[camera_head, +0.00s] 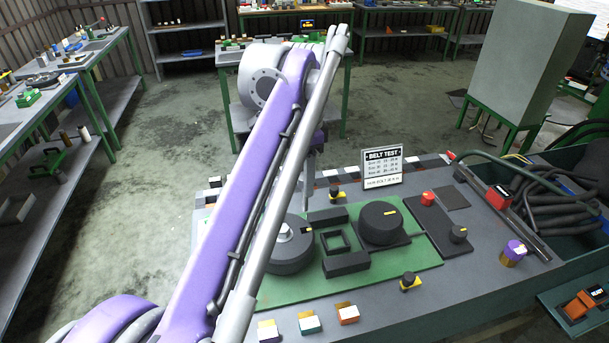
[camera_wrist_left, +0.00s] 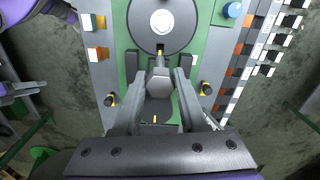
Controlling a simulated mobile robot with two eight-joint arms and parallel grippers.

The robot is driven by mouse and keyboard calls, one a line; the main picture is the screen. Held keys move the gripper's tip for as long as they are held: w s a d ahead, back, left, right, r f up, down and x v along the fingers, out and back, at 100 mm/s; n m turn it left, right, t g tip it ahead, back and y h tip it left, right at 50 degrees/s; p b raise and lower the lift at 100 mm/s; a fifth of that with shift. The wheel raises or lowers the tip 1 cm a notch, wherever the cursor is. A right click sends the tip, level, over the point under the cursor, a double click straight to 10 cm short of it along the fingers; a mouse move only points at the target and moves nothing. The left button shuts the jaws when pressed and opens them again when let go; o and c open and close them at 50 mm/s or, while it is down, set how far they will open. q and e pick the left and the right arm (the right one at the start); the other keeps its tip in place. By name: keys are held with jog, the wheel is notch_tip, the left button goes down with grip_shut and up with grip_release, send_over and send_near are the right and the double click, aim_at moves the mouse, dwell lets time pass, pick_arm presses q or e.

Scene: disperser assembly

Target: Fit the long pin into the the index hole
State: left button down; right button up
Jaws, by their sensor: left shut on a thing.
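My left gripper (camera_wrist_left: 159,74) is shut on a grey piece (camera_wrist_left: 159,84), which I take for the long pin. It sits between the two fingers, seen nearly end-on. Its narrow tip points toward the yellow mark at the edge of a dark round disc (camera_wrist_left: 162,36) with a pale centre. The same disc (camera_head: 288,262) shows in the head view on the green plate, partly behind my purple left arm. That arm hides most of the gripper there. I cannot make out the index hole or whether the tip touches the disc. My right gripper is not in view.
A second dark disc (camera_head: 380,222) and black blocks (camera_head: 346,263) share the green plate (camera_head: 430,258). Yellow-marked knobs (camera_head: 410,283) stand at the front and back. Small coloured blocks (camera_head: 310,322) line the front edge. A Belt Test sign (camera_head: 382,166) stands behind.

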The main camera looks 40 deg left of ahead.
aim_at(304, 210)
pick_arm(q)
jog(key=shift+f+b, duration=0.4)
jog(key=shift+f, duration=0.35)
jog(key=shift+f+b, duration=1.1)
jog(key=shift+f, duration=1)
jog(key=shift+p, duration=0.7)
jog(key=shift+f+b, duration=2.05)
jog(key=shift+f, duration=1.8)
jog(key=shift+r, duration=0.1)
jog(key=shift+r+p, duration=2.9)
jog(key=shift+r, duration=0.6)
